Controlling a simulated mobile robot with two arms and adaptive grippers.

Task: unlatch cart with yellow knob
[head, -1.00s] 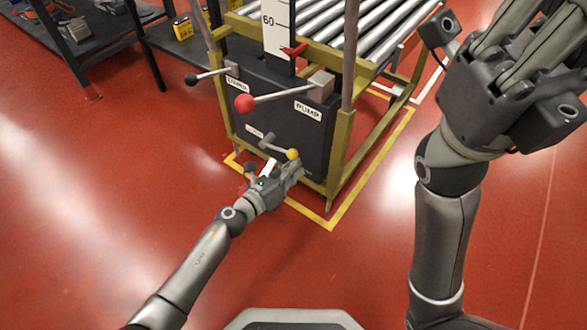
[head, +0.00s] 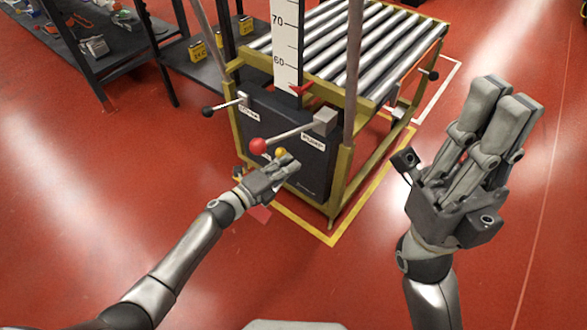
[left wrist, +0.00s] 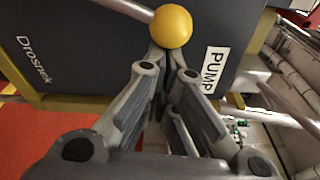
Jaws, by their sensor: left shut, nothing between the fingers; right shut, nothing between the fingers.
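The yellow knob (head: 280,153) sits on a lever at the dark front panel (head: 315,168) of the roller cart (head: 341,172). My left gripper (head: 292,163) is at the knob, from below, and covers part of it and the lever. In the left wrist view, the yellow knob (left wrist: 171,25) is just beyond my left gripper's fingertips (left wrist: 165,58), which are shut with nothing between them. Whether they touch the knob is unclear. My right gripper (head: 503,95) is shut and empty, raised over the floor at the right, away from the cart.
A red-knobbed lever (head: 258,146) near the PUMP label sticks out just above my left gripper. A black-knobbed lever (head: 208,112) is further left. A dark bench (head: 105,70) with tools and a low shelf with yellow boxes (head: 197,50) stand behind. The front floor is clear.

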